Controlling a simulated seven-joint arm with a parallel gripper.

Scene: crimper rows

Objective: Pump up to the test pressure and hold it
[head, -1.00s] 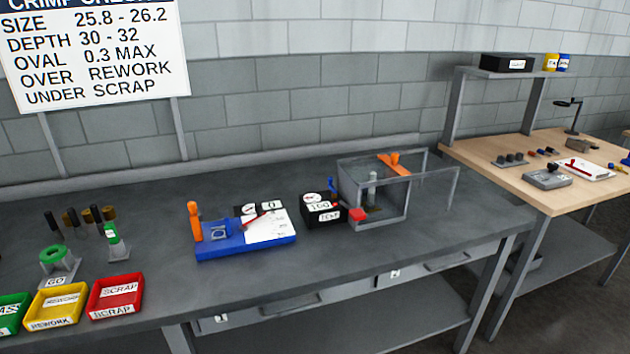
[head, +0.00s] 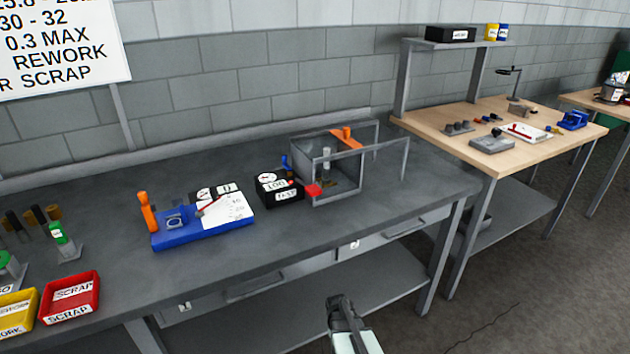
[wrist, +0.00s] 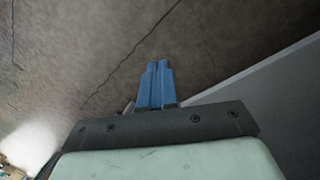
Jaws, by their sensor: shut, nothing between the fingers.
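The black test box (head: 281,188) with a round gauge, a "100" label and a "TEST" label stands on the dark grey bench. A blue lever (head: 285,162) stands up behind it and a red block (head: 313,190) sits at its right. A clear-walled cage (head: 340,180) stands to its right, with a grey cylinder (head: 326,158) inside and an orange bar across its top. My gripper (head: 338,300) is low in front of the bench, well away from the box. Its blue fingers (wrist: 157,82) are together and empty in the wrist view, over the floor.
A blue gauge fixture (head: 205,220) with an orange handle lies left of the box. A red scrap tray (head: 68,302) and a yellow rework tray are at the left. The bench edge and lower shelf (head: 290,315) are near my gripper. A wooden bench (head: 480,140) stands at right.

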